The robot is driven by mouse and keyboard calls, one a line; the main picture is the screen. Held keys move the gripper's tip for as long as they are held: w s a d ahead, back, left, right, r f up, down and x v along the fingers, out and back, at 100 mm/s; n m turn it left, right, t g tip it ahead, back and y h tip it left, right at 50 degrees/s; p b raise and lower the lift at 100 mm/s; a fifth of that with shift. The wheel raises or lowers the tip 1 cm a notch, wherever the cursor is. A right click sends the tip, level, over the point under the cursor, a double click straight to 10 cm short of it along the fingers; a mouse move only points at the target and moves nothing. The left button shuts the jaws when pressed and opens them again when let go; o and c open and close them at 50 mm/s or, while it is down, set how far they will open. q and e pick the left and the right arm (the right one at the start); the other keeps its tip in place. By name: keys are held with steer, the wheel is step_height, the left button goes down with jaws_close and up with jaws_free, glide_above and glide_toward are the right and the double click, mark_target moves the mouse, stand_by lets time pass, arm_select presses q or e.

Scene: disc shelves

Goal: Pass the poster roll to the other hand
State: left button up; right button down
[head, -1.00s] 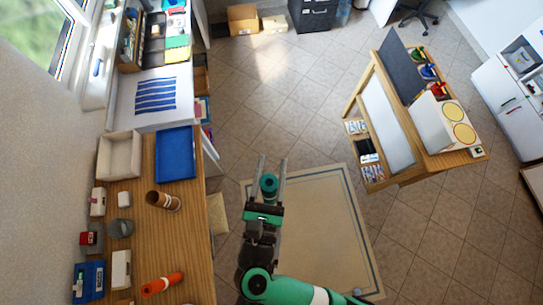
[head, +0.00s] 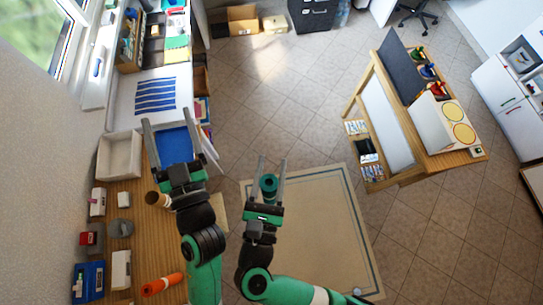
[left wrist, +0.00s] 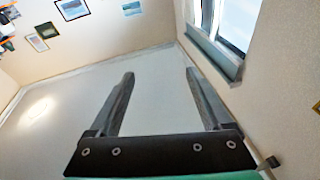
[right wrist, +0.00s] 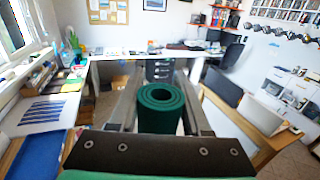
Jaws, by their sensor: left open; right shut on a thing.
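The poster roll (head: 269,185), a green spiral-wound cylinder, stands upright between the fingers of my right gripper (head: 273,160). The right wrist view shows its open top end (right wrist: 160,97) with the fingers on either side. My right gripper is shut on it, over the beige mat on the floor. My left gripper (head: 168,117) is open and empty, above the far end of the wooden desk, pointing away. The left wrist view shows its two fingers (left wrist: 159,75) spread with nothing between them. The two grippers are well apart.
The wooden desk (head: 145,215) at the left holds a blue tray (head: 174,145), a white tray (head: 119,156), a brown tube (head: 153,198), an orange tube (head: 161,284) and small boxes. An easel-like stand (head: 388,125) is at the right. The floor between is clear.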

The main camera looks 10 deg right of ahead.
arm_select(q)
steer(key=a+r+n+t+y, duration=0.1)
steer(key=a+r+n+t, duration=0.15)
steer(key=r, duration=0.85)
steer(key=a+r+n+t+y, duration=0.1)
steer(key=a+r, duration=0.2)
steer(key=r, duration=0.8)
steer(key=s+r+m+t+h, duration=0.3)
steer(key=s+r+h, duration=0.3)
steer(key=r, duration=0.9)
steer(key=shift+s+d+m, duration=0.3)
steer(key=shift+s+m, duration=0.35)
steer(key=shift+s, duration=0.6)
